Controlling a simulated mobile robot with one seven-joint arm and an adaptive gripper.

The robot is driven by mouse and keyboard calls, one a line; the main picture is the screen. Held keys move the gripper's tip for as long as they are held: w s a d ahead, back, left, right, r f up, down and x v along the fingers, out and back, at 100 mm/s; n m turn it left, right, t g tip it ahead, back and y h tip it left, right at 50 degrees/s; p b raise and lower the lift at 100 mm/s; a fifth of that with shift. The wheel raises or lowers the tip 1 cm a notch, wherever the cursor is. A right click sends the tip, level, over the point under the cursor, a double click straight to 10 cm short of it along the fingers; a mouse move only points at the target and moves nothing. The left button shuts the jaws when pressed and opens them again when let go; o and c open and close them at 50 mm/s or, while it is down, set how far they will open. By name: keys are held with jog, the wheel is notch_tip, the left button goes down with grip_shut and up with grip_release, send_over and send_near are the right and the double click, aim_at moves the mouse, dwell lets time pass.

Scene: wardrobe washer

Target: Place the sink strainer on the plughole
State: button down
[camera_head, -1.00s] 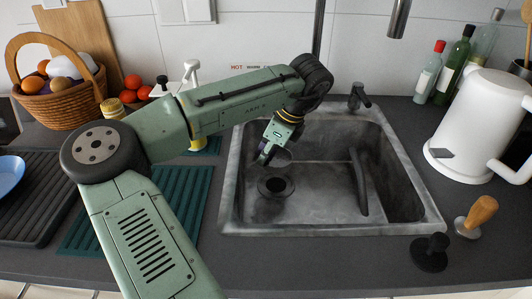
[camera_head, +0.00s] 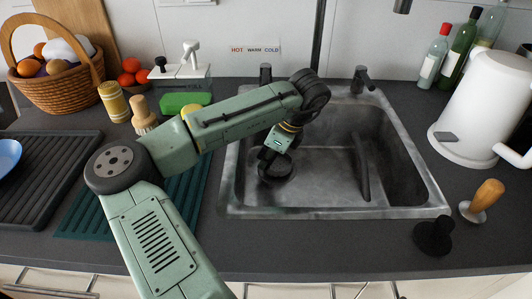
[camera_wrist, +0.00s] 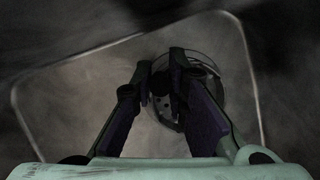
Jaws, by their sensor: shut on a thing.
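The sink (camera_head: 325,208) is a grey metal basin in the middle of the head view. Its dark round plughole (camera_head: 288,172) lies on the left of the basin floor. My gripper (camera_head: 266,160) points down over the plughole. In the wrist view, my gripper (camera_wrist: 160,75) is shut on the sink strainer (camera_wrist: 166,107), a small dark disc with holes, by its knob. The plughole's round rim (camera_wrist: 221,88) shows behind and to the right of the strainer. The strainer overlaps the hole in this view. I cannot tell whether it touches the rim, as the fingers and shadow hide it.
A basin divider (camera_head: 361,165) stands right of the plughole. A tap (camera_head: 362,80) is at the back rim. A white kettle (camera_head: 480,120), a black stopper (camera_head: 434,238) and a wooden-handled tool (camera_head: 487,195) stand on the right. A brush (camera_head: 142,112) and a green sponge (camera_head: 185,102) are left.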

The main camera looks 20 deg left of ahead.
jog(key=shift+f, duration=0.4)
jog(key=shift+f, duration=0.25)
jog(key=c, duration=1.5)
grip_release()
jog(key=shift+o, duration=0.3)
jog(key=shift+o, duration=1.3)
